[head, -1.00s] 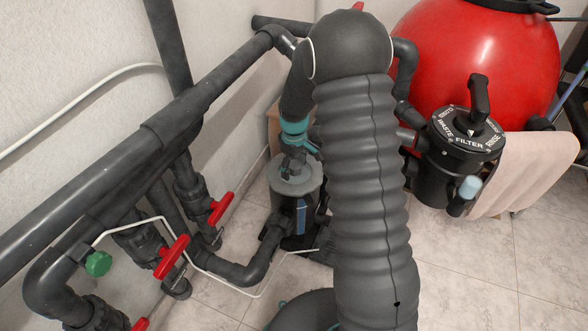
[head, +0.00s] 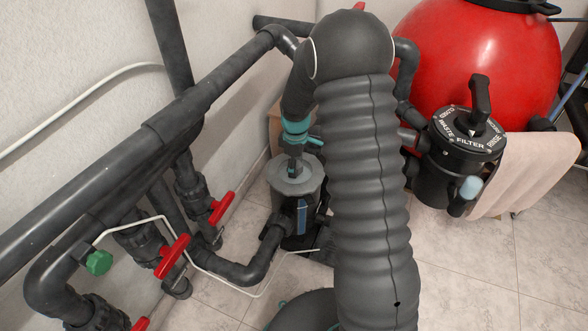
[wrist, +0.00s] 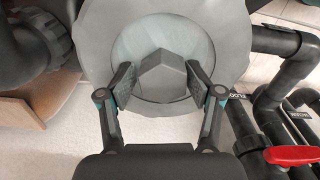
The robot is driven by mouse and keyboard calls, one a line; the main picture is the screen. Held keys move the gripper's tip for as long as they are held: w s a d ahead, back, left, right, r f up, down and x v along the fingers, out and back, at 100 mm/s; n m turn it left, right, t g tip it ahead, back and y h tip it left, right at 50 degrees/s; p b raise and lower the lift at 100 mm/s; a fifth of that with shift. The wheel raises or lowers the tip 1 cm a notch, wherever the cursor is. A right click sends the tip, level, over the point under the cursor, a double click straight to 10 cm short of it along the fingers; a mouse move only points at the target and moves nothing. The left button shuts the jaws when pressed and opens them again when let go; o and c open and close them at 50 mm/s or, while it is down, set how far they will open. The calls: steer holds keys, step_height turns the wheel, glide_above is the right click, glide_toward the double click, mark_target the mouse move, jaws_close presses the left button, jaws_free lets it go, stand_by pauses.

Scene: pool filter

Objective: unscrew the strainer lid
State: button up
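The strainer lid is a round grey disc with a clear middle; it fills the top of the wrist view (wrist: 232,40) and caps the dark strainer pot in the head view (head: 309,182). A dark grey angular handle (wrist: 163,78) stands up at its centre. My gripper (wrist: 162,80) is over the lid, its two fingers on either side of the handle. The pads are close to the handle, with narrow gaps seeming to show, so it looks partly open. In the head view my gripper (head: 293,167) points down at the lid, partly hidden by my arm.
Grey pipes with red-handled valves (head: 172,257) run along the left wall. A red filter tank (head: 480,50) and black multiport valve (head: 463,150) stand at right, beside a draped pink towel (head: 535,172). The tiled floor in front is fairly clear.

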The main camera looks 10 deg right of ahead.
steer(key=o, duration=0.6)
steer(key=shift+s+d+f, duration=0.2)
steer(key=shift+s+f, duration=0.05)
steer(key=shift+f, duration=0.15)
steer(key=shift+w+a+r, duration=0.1)
steer(key=shift+a+r, duration=0.15)
steer(key=shift+r, duration=0.05)
steer(key=shift+r+p, duration=1.5)
steer(key=shift+r, duration=0.6)
steer(key=m, duration=0.6)
steer(key=shift+f, duration=0.2)
